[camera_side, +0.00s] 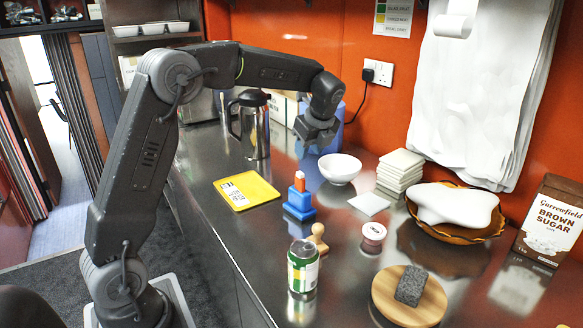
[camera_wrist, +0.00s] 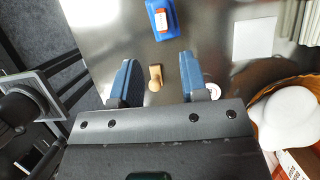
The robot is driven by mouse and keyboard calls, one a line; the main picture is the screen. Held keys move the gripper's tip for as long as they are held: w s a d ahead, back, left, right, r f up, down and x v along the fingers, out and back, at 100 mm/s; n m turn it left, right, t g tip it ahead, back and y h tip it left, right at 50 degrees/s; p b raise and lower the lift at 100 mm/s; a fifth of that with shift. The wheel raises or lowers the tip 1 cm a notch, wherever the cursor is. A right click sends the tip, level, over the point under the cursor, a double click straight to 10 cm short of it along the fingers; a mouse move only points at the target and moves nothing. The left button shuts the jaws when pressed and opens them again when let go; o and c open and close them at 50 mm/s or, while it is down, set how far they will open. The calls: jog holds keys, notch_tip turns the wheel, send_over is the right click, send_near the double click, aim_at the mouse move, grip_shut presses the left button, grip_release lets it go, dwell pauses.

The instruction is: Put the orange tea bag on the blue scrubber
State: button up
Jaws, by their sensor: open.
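A blue stepped object (camera_side: 299,207), likely the blue scrubber, stands on the steel counter. A small orange piece with a pale end (camera_side: 299,179), perhaps the orange tea bag, sits at its top; I cannot tell whether it is separate. In the wrist view the blue object (camera_wrist: 173,29) lies at the top edge, with the orange-and-white piece (camera_wrist: 161,20) over it. My gripper (camera_side: 316,140) hangs above the counter, behind and above the blue object in the side view. In the wrist view my gripper (camera_wrist: 158,82) has its two blue fingers wide apart with nothing held.
A wooden peg (camera_side: 318,238), a can (camera_side: 302,267) and a small round tub (camera_side: 373,237) stand in front. A white bowl (camera_side: 339,168), stacked tiles (camera_side: 399,169) and a flat tile (camera_side: 369,203) are right. A yellow card (camera_side: 262,186) lies left; a steel jug (camera_side: 252,125) stands behind.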

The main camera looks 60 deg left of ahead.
jog(key=s+d+r+n+t+h, duration=0.1)
jog(key=s+d+r+n+t, duration=0.1)
jog(key=s+d+r+n, duration=0.3)
jog(key=s+d+f+n+t+h, duration=0.1)
jog(key=s+d+n, duration=0.5)
jog(key=s, duration=0.4)
jog(key=s+d+f+n+t+h, duration=0.2)
jog(key=s+d+n, duration=0.3)
jog(key=s, duration=0.6)
jog(key=shift+s+d+n+t, duration=0.3)
jog(key=shift+d+n, duration=0.05)
jog(key=shift+n, duration=0.55)
